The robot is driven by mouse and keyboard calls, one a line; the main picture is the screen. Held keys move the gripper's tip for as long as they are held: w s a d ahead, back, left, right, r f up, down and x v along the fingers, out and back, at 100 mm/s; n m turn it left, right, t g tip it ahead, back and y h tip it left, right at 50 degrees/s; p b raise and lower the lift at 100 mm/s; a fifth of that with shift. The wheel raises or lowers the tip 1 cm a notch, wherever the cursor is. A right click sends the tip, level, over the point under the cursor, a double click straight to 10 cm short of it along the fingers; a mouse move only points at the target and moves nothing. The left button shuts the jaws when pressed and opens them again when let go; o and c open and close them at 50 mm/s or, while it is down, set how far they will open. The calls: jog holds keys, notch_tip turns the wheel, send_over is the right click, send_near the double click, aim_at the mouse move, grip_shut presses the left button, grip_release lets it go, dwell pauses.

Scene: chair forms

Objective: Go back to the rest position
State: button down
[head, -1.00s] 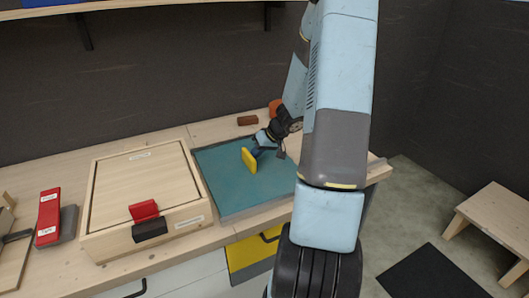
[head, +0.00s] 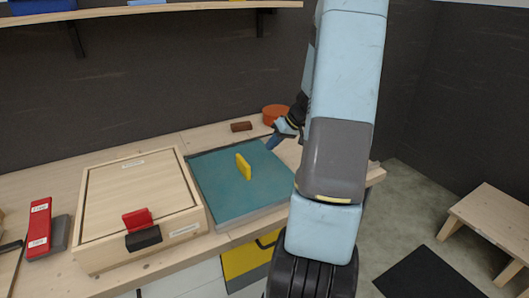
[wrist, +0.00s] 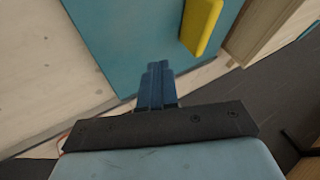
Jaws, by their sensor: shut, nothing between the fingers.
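My gripper (head: 272,142) is above the back right of the teal panel (head: 225,192) on the bench, with my arm reaching across the right of the head view. In the wrist view its blue fingers (wrist: 157,85) are together with nothing between them, over the edge of the teal panel (wrist: 125,40). A yellow handle (head: 243,166) stands upright on the panel. It also shows in the wrist view (wrist: 201,25), to the right of the fingers and apart from them. My arm hides the panel's right side.
A wooden box (head: 137,180) with a red and black latch (head: 140,228) sits left of the panel. A red block (head: 39,228) lies farther left. A brown block (head: 241,127) and an orange round object (head: 275,113) are behind. A stool (head: 495,225) stands at right.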

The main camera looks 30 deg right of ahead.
jog(key=shift+v, duration=0.8)
jog(key=s+a+r+g+h, duration=0.1)
jog(key=s+a+r, duration=0.2)
jog(key=a+r, duration=0.6)
jog(key=s+a+r+h, duration=0.2)
jog(key=s+a+r, duration=0.4)
jog(key=s, duration=0.3)
jog(key=s+a+r+t+h, duration=0.1)
jog(key=s+a+r+h, duration=0.1)
jog(key=s+a+r, duration=0.5)
jog(key=shift+s+a+t, duration=0.3)
jog(key=shift+s+a, duration=0.6)
jog(key=shift+s, duration=0.75)
